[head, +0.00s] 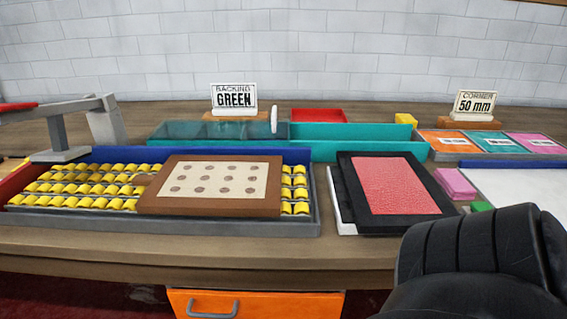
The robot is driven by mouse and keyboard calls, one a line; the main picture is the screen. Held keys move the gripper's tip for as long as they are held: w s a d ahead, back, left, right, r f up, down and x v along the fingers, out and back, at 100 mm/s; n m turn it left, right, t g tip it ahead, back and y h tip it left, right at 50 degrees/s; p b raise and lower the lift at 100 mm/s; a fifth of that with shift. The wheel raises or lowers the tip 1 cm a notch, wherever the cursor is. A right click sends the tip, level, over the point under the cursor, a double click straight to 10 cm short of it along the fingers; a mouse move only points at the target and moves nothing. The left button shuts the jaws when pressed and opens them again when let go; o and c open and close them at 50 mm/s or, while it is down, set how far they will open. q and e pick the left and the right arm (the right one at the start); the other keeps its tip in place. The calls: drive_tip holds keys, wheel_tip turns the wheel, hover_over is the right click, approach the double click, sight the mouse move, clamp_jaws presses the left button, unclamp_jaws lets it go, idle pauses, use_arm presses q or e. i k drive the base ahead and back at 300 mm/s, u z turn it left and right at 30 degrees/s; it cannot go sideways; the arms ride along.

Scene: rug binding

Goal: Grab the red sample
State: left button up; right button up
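A red textured rectangular sample (394,186) lies flat on a black board (352,196), right of centre on the table. The board rests over a white sheet or board (340,215), whose left edge shows. The sample's top face is uncovered. Neither of my grippers can be made out in the head view. A dark ribbed form at the lower right hides the table just in front and to the right of the sample; I cannot tell what it is.
A tray (240,228) of yellow rolls carries a brown board (210,208) with a dotted sheet. Behind are teal bins (345,151), a red tray (318,115) and signs "BACKING GREEN" (234,97) and "50 mm" (475,103). Pink pads (455,184) lie right. An orange drawer (255,304) is below.

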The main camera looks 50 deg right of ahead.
sight(394, 192)
drive_tip(key=u, duration=0.3)
drive_tip(key=k, duration=0.9)
drive_tip(key=z, duration=0.15)
